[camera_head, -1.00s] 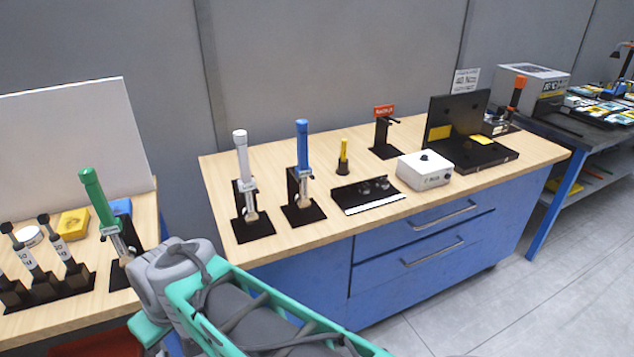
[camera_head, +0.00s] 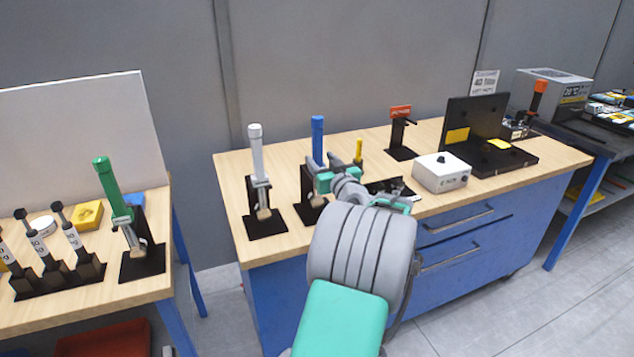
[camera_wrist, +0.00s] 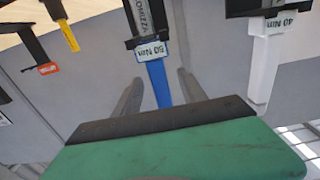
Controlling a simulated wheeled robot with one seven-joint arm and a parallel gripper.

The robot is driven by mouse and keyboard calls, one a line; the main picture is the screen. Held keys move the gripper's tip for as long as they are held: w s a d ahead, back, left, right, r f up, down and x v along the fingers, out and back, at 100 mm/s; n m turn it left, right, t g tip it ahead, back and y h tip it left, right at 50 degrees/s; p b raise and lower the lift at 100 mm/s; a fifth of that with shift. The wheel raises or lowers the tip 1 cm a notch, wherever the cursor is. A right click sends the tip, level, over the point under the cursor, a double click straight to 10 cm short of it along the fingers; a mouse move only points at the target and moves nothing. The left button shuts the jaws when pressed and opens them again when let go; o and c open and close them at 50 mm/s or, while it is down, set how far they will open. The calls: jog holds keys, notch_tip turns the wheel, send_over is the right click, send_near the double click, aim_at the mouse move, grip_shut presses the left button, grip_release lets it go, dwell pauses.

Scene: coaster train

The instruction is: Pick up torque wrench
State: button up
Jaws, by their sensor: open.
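The blue-handled torque wrench (camera_head: 317,136) stands upright in a black holder on the wooden bench. In the wrist view its blue handle (camera_wrist: 158,84) lies between the two fingers of my gripper (camera_wrist: 157,92), with room on both sides, and its label reads 50 Nm. My gripper is open and not closed on it. In the head view my arm hides much of that holder. A white-handled torque wrench (camera_head: 257,152) stands to its left; in the wrist view it (camera_wrist: 264,72) is labelled 40 Nm. A green-handled torque wrench (camera_head: 107,182) stands on the left table.
A yellow-handled tool (camera_head: 358,150) and a black stand with a red sign (camera_head: 401,112) are right of the blue wrench. A white box (camera_head: 441,172) and a black fixture (camera_head: 490,150) stand further right. A grey wall is close behind the bench.

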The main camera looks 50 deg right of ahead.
aim_at(319, 156)
jog(key=x, duration=0.3)
jog(key=shift+w+d+p, duration=0.25)
jog(key=shift+d+p, duration=0.05)
jog(key=shift+p, duration=0.1)
grip_shut()
dwell(0.9)
jog(key=shift+r, duration=0.2)
